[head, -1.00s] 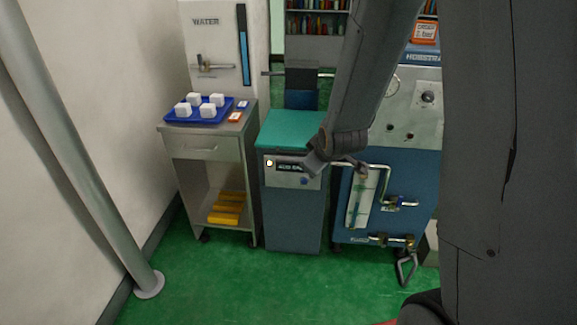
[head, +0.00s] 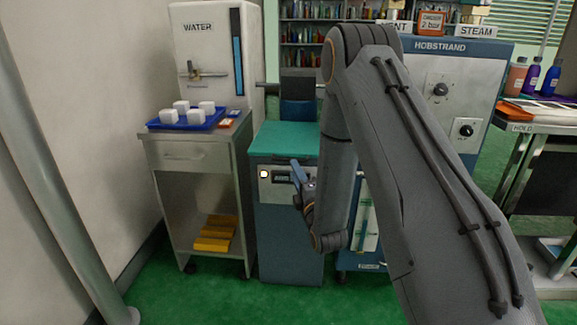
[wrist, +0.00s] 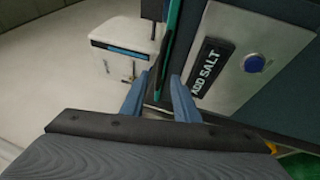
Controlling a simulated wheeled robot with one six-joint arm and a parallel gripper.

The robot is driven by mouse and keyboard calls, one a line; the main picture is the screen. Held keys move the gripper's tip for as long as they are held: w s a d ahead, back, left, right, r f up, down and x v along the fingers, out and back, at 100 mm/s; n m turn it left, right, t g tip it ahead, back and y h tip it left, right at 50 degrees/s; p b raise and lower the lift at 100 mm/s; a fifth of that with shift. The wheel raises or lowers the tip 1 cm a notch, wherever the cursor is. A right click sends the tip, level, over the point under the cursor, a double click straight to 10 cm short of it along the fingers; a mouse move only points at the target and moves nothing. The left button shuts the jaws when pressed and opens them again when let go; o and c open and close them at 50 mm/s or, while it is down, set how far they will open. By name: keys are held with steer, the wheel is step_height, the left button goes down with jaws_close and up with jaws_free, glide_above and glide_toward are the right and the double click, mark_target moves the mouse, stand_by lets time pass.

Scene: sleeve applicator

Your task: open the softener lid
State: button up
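The softener (head: 287,235) is a blue cabinet with a flat teal lid (head: 285,136), which lies shut on top. Its front panel has a lit white square and a label, which reads ADD SALT in the wrist view (wrist: 211,67); a blue button (wrist: 254,63) is beside it. My gripper (head: 298,172) is in front of the panel, just below the lid's front edge. In the wrist view my gripper (wrist: 160,92) is open and empty. The teal lid edge (wrist: 171,40) shows edge-on, in line with the gap between the fingers. I cannot tell whether they touch it.
A grey cart (head: 197,160) with a blue tray (head: 188,122) of white blocks stands left of the softener. A white WATER unit (head: 213,45) is behind it. The HOBSTRAND machine (head: 455,100) stands right, partly behind my arm. Green floor in front is clear.

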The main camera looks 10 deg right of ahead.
steer(key=x, duration=0.6)
steer(key=shift+w, duration=0.35)
steer(key=shift+c, duration=0.4)
jaws_close()
